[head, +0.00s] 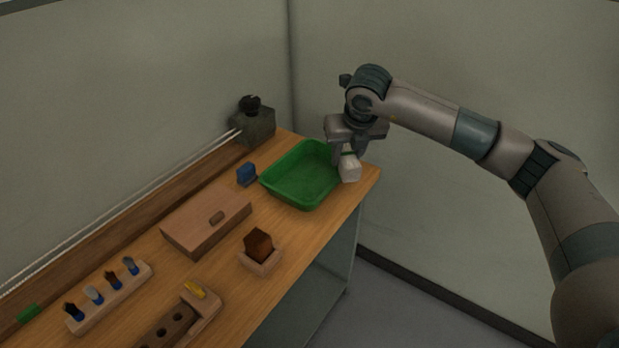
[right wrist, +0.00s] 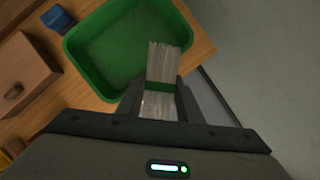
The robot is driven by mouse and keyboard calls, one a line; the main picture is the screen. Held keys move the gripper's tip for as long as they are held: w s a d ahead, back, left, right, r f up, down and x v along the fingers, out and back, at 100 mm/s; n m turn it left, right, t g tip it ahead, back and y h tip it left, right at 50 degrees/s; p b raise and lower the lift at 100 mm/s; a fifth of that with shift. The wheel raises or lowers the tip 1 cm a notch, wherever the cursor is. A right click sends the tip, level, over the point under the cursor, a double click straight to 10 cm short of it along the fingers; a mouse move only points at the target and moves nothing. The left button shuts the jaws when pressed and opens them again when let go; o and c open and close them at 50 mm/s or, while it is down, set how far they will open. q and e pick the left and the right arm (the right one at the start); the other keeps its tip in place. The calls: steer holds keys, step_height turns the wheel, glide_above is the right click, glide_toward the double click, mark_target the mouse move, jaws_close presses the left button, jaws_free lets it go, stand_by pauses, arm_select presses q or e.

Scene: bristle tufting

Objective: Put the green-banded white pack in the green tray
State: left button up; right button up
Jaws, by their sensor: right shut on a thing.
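The white pack with a green band (head: 349,168) is held in my right gripper (head: 347,155), at the right rim of the green tray in the head view. In the right wrist view the pack (right wrist: 162,62) sits between the two fingers, its green band near the fingertips, its far end overlapping the tray in the picture. I cannot tell how high it is above the rim. The green tray (head: 297,182) is empty and lies at the far end of the bench; it also shows in the right wrist view (right wrist: 108,45). My left gripper is not in view.
The wooden bench (head: 290,237) also holds a blue object (head: 246,173), a wooden box (head: 205,222), a small holder with a brown block (head: 259,247), and a rack of several brushes (head: 110,297). A dark device (head: 254,124) stands behind the tray. The bench edge is close on the right.

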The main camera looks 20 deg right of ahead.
steer(key=w+a+f+p, duration=0.1)
steer(key=w+a+f, duration=0.1)
steer(key=w, duration=0.1)
steer(key=w+a+f+p, duration=0.1)
steer(key=w+a+f, duration=0.1)
steer(key=w, duration=0.1)
steer(key=w+a+f+p, duration=0.1)
steer(key=w+a+f, duration=0.1)
steer(key=w+f, duration=0.1)
steer(key=shift+w+a, duration=0.2)
steer(key=shift+w, duration=0.05)
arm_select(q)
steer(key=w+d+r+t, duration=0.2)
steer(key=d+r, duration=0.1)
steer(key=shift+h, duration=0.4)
arm_select(e)
steer(key=shift+f, duration=0.35)
step_height(320, 180, down, 3)
steer(key=shift+f+p, duration=0.1)
steer(key=shift+p, duration=0.55)
steer(key=o, duration=1.1)
steer(key=shift+c, duration=0.2)
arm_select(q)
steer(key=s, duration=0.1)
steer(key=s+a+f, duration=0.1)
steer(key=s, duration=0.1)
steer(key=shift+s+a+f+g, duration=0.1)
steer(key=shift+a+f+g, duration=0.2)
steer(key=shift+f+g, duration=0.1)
